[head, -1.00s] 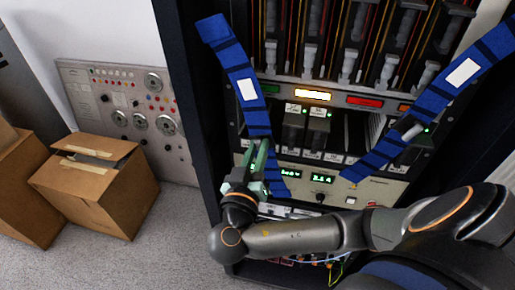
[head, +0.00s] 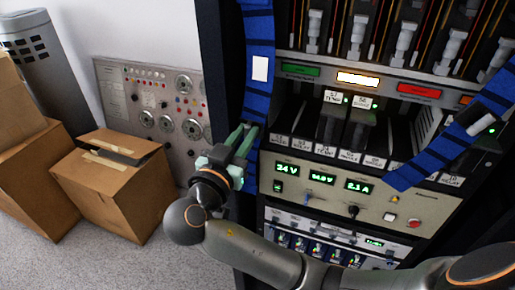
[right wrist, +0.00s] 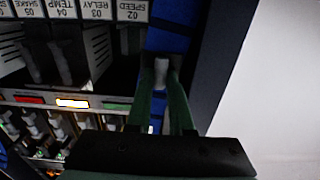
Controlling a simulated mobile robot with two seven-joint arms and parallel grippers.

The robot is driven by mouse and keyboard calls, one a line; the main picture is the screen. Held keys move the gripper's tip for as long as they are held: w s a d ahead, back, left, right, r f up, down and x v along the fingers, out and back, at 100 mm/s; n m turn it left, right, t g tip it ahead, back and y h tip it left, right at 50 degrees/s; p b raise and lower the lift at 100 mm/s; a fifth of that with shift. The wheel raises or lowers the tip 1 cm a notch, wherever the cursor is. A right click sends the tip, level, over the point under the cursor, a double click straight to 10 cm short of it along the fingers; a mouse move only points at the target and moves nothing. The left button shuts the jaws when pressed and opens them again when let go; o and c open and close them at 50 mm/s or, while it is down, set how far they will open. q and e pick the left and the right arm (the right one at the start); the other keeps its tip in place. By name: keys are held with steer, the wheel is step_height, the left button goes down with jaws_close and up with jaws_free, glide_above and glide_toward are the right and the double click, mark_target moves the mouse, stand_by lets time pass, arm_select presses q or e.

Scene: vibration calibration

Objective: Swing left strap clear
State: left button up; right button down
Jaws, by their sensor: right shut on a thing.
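The left strap (head: 260,35), blue with dark bands and a white label, hangs almost straight down along the left edge of the rack's front. My right gripper (head: 245,138), with green fingers, is at its lower part. In the right wrist view the two fingers are closed around a pale grey grip (right wrist: 161,69) on the blue strap (right wrist: 166,40). The right strap (head: 437,150), also blue, slants across the rack's right side, with its own pale grip (head: 481,125). The strap's lower end is partly hidden behind my gripper. My left gripper is not in view.
The rack (head: 375,205) holds labelled modules, lit indicators and a panel with green readouts. Cardboard boxes (head: 112,190) stand on the floor at left, before a grey wall panel (head: 150,110). Floor between boxes and rack is clear.

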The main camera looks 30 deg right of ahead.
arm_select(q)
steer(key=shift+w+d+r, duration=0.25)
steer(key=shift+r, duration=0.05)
arm_select(e)
steer(key=shift+w+r, duration=0.1)
steer(key=c, duration=0.8)
jaws_free()
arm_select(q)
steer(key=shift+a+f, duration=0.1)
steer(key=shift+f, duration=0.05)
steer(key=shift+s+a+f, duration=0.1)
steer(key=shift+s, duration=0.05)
